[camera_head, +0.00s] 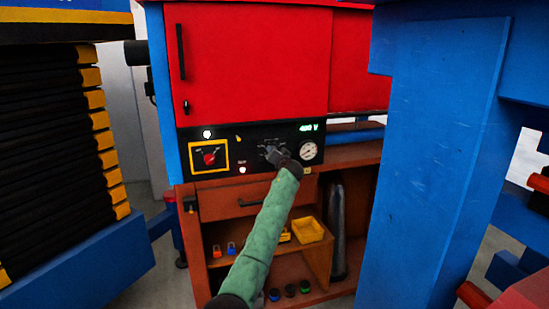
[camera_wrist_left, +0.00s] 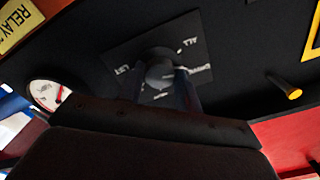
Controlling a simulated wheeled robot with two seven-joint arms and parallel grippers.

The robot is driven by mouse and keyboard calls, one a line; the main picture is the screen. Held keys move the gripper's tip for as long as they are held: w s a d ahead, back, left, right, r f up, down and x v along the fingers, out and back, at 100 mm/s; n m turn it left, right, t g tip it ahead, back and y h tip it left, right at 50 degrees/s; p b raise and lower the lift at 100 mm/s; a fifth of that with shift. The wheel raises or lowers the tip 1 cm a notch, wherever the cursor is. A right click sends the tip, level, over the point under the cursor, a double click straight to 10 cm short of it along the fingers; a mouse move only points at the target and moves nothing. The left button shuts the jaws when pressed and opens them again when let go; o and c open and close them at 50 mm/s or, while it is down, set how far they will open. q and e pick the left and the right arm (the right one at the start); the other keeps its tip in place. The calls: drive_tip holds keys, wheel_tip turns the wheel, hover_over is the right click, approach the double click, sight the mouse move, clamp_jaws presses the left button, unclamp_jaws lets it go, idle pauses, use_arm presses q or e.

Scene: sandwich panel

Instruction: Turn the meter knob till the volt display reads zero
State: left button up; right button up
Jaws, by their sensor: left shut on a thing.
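The dark control panel (camera_head: 225,140) has a green volt display (camera_head: 309,128) at its upper right, reading what looks like 400 V. My left gripper (camera_head: 272,153) is at the panel, left of the round white gauge (camera_head: 309,151). In the left wrist view my left gripper (camera_wrist_left: 165,92) is shut on the dark round meter knob (camera_wrist_left: 160,70). The knob sits on a dark plate with white lettering around it. The gripper hides part of the knob and its pointer, so its exact setting cannot be told. My right gripper is in neither view.
A red switch on a yellow plate (camera_head: 209,157) sits at the panel's left, with small lamps nearby. Below are a drawer (camera_head: 240,198) and shelves with padlocks and a yellow bin (camera_head: 308,230). A blue column (camera_head: 430,150) stands close at the right.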

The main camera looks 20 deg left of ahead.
use_arm(q)
drive_tip(key=shift+m, duration=0.9)
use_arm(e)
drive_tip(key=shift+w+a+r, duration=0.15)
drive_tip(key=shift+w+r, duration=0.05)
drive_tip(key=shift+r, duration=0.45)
use_arm(q)
drive_tip(key=o, duration=1)
drive_tip(key=shift+d, duration=0.1)
drive_tip(key=shift+c, duration=0.2)
drive_tip(key=b+v, duration=0.3)
drive_tip(key=v, duration=0.4)
drive_tip(key=shift+s+d, duration=0.25)
drive_tip(key=shift+s, duration=0.05)
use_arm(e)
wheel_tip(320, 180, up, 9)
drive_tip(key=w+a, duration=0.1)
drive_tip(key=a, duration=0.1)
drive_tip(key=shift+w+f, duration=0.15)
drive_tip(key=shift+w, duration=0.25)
